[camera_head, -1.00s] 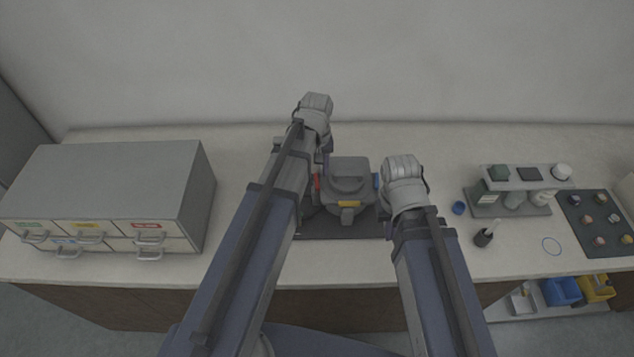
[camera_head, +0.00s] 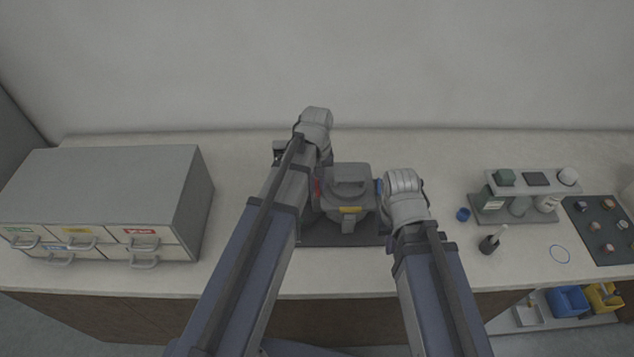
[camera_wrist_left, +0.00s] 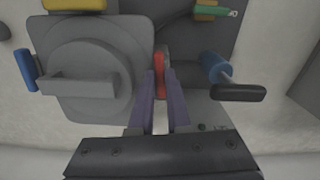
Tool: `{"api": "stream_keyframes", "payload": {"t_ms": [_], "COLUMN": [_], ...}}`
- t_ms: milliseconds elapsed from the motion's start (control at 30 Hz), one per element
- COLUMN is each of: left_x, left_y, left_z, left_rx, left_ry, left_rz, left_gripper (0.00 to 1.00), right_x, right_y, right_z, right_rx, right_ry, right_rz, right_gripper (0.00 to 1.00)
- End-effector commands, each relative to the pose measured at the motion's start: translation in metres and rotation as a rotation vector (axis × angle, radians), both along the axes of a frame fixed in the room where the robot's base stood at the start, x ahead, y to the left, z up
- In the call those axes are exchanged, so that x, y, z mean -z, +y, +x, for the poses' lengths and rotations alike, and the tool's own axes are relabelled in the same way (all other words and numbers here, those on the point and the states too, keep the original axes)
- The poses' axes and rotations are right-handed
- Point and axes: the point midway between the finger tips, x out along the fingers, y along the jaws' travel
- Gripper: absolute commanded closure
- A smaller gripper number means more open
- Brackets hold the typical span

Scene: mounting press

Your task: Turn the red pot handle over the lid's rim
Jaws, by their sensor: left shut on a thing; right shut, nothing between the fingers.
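The grey mounting press (camera_head: 348,215) stands on a dark mat with its grey lid (camera_head: 349,178) on top; the lid also shows in the left wrist view (camera_wrist_left: 92,88). The red pot handle (camera_head: 316,188) is at the lid's left side. In the left wrist view the red handle (camera_wrist_left: 158,62) stands beside the lid's rim, between the fingertips of my left gripper (camera_wrist_left: 160,76), which is shut on it. The blue handle (camera_head: 379,187) is on the lid's opposite side. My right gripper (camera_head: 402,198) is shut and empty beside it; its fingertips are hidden.
A grey drawer cabinet (camera_head: 108,190) stands at left. A black-handled lever (camera_wrist_left: 238,93) is near my left gripper.

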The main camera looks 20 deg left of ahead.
Motion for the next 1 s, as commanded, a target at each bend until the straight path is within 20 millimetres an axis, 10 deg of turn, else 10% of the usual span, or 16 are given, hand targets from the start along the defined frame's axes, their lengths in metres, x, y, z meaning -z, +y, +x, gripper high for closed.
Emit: {"api": "stream_keyframes", "payload": {"t_ms": [1000], "left_x": [0.0001], "left_y": [0.0002], "left_z": [-0.0001], "left_rx": [0.304], "left_ry": [0.000], "left_rz": [0.000], "left_gripper": [1.00], "right_x": [0.0001], "right_y": [0.0000], "right_z": [0.0000], "right_rx": [0.000], "right_ry": [0.000], "right_rz": [0.000], "right_gripper": [1.00]}}
